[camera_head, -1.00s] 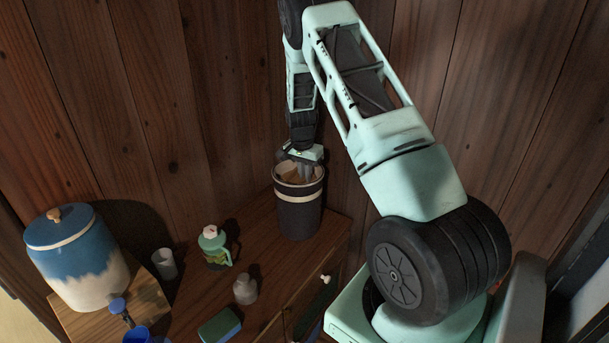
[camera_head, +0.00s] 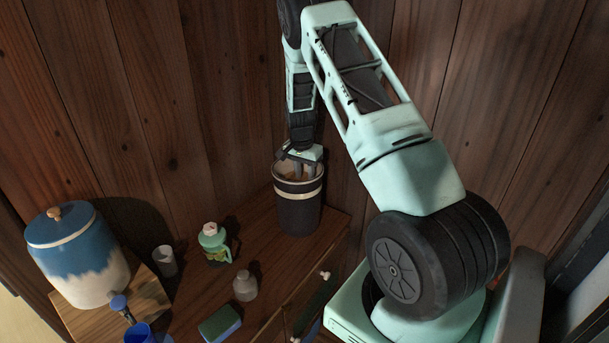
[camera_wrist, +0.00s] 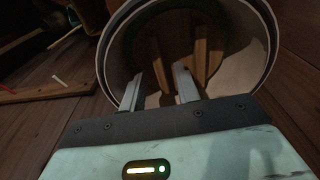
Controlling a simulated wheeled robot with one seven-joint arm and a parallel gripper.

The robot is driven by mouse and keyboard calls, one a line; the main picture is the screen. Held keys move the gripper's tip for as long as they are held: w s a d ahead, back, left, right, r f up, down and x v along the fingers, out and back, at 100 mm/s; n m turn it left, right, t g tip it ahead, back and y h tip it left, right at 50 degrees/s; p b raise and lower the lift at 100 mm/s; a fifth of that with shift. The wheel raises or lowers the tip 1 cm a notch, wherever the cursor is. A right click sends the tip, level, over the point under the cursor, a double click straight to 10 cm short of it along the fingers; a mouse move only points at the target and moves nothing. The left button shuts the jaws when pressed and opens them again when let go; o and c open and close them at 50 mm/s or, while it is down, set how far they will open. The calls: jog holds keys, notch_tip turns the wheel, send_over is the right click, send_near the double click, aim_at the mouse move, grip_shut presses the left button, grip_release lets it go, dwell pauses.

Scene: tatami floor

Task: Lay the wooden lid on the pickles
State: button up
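The pickle container is a tall dark tub (camera_head: 298,212) with a pale band, standing upright at the back of the wooden cabinet top. Its round mouth also fills the upper part of the wrist view, with the rim (camera_wrist: 118,82) around my fingertips. Inside it I see light wooden strips (camera_wrist: 201,58), which look like part of the wooden lid; how flat it lies is hard to tell. The pickles cannot be made out. My gripper (camera_wrist: 160,72) points down into the mouth, fingers apart with a gap between them, and appears empty.
A blue and white crock (camera_head: 80,262) stands on a wooden stand at the left. Plank walls (camera_head: 225,90) close behind the tub.

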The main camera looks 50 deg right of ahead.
notch_tip(320, 180, up, 12)
jog(key=a+f+b, duration=0.1)
jog(key=a+b, duration=0.1)
jog(key=b, duration=0.2)
jog(key=s+a+r+n+y, duration=0.15)
jog(key=a+n, duration=0.25)
jog(key=a, duration=0.8)
jog(key=s+a+r+n, duration=0.15)
jog(key=a+n, duration=0.25)
jog(key=a, duration=0.7)
jog(key=s+a+r+n+y, duration=0.1)
jog(key=s+a+n, duration=0.25)
jog(key=a, duration=0.85)
jog(key=s+a+n, duration=0.6)
jog(key=s, duration=0.4)
jog(key=s+a+f+n, duration=0.1)
jog(key=s+a+n, duration=0.5)
jog(key=s, duration=0.5)
jog(key=shift+s+a, duration=0.15)
jog(key=shift+s, duration=0.15)
jog(key=shift+h, duration=0.25)
